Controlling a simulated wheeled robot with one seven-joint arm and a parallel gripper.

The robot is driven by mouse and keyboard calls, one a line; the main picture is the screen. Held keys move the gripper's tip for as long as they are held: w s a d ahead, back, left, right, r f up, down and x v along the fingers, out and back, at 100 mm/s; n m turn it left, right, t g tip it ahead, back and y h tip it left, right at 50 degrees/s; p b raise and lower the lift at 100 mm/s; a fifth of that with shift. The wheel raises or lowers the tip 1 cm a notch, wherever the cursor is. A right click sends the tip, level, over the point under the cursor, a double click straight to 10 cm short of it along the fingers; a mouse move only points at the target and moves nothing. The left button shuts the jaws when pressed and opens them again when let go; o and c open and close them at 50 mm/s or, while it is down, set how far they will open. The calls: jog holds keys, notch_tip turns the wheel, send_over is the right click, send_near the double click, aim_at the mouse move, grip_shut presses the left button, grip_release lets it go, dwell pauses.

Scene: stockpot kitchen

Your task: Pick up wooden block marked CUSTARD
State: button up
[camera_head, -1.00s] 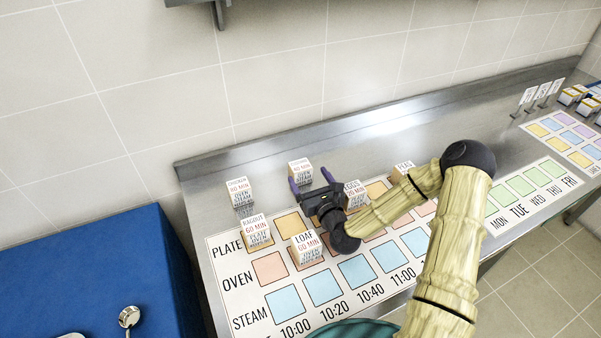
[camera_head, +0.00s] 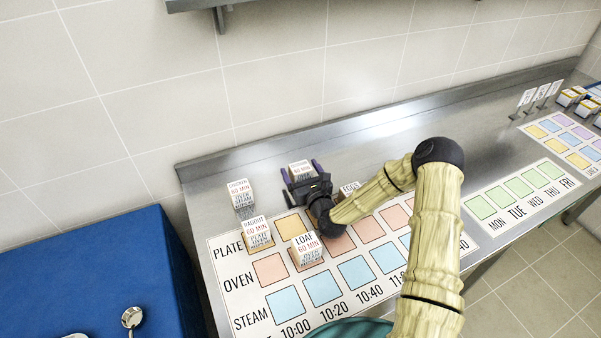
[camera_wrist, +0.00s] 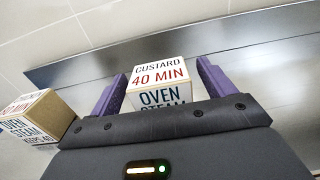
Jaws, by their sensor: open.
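The wooden block marked CUSTARD (camera_wrist: 160,83) stands upright in the wrist view, its white label reading CUSTARD, 40 MIN and OVEN. It also shows in the head view (camera_head: 299,169) near the back of the steel counter. My gripper (camera_head: 300,178) is open, with its purple fingers pointing toward the back wall. In the wrist view my gripper (camera_wrist: 160,85) has one finger on each side of the block. I cannot tell whether either finger touches it. The lower part of the block is hidden behind the gripper body.
Another labelled block (camera_wrist: 38,117) stands just left of the gripper. The CHICKEN (camera_head: 240,193), RAGOUT (camera_head: 257,233) and LOAF (camera_head: 307,249) blocks stand left and in front, with the EGGS block (camera_head: 350,188) to the right. The steel counter (camera_head: 400,125) is clear behind my arm.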

aim_at(300, 166)
jog(key=shift+w+a, duration=0.2)
jog(key=shift+w, duration=0.35)
jog(key=c, duration=1.1)
jog(key=shift+c, duration=0.2)
notch_tip(300, 166, up, 10)
jog(key=shift+b, duration=0.4)
